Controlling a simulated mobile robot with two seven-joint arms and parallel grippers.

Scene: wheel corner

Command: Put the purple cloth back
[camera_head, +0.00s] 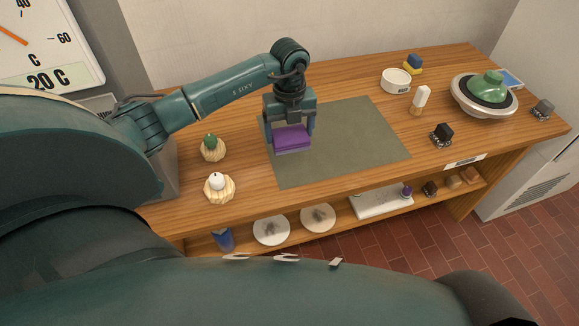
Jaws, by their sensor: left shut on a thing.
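The purple cloth (292,140) is a small folded block with a paler lower layer. It is at the left part of the grey-green mat (350,145) on the wooden bench. My left gripper (289,126) points down with its fingers on either side of the cloth and is shut on it. I cannot tell whether the cloth touches the mat or hangs just above it. My right gripper is not in view.
Two scalloped wooden holders, one with a green piece (210,148) and one with a white piece (218,186), stand left of the mat. A white bowl (396,81), brush (420,100), dark block (441,134) and wheel (484,93) stand right. The mat's middle is clear.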

